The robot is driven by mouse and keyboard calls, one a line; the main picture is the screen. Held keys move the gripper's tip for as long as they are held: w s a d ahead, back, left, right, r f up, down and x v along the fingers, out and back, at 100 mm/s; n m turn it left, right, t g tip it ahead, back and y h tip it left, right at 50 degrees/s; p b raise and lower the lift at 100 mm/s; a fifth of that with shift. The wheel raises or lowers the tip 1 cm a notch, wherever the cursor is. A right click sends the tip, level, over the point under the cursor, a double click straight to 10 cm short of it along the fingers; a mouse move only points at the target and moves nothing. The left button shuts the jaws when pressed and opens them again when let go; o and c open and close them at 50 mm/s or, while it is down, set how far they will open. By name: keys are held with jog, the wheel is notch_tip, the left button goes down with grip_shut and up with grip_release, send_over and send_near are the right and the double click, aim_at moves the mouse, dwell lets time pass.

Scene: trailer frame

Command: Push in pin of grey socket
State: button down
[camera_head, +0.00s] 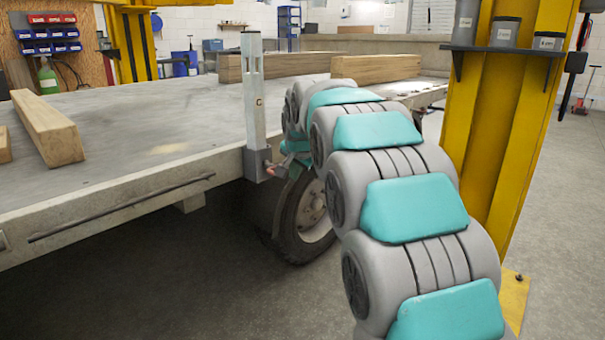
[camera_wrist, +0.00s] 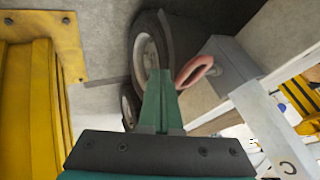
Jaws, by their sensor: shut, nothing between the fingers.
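The grey socket (camera_head: 252,165) sits on the side edge of the trailer bed and holds an upright grey post (camera_head: 254,95) marked C. The pin (camera_head: 270,171) has a reddish end and sticks out of the socket's side. In the wrist view the pin's red loop (camera_wrist: 194,71) stands out from the grey socket (camera_wrist: 228,62). My gripper (camera_wrist: 160,82) is shut and empty, its teal fingers together just left of the loop there. A small gap seems to show, but contact is hard to tell. In the head view my arm largely hides the gripper.
A trailer wheel (camera_head: 308,215) is under the bed, below and behind the gripper. A yellow lift column (camera_head: 515,130) stands close to the right of my arm. Wooden beams (camera_head: 45,125) lie on the trailer bed (camera_head: 150,120). The floor at lower left is clear.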

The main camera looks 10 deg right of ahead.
jog(key=shift+w+a+r, duration=0.15)
jog(key=shift+w+a, duration=0.35)
jog(key=shift+w, duration=0.15)
jog(key=shift+w+a+p, duration=0.4)
jog(key=shift+w+a, duration=0.15)
jog(key=shift+w, duration=0.2)
jog(key=shift+w+a+p, duration=0.35)
jog(key=shift+w+a, duration=0.15)
jog(key=shift+w, duration=0.2)
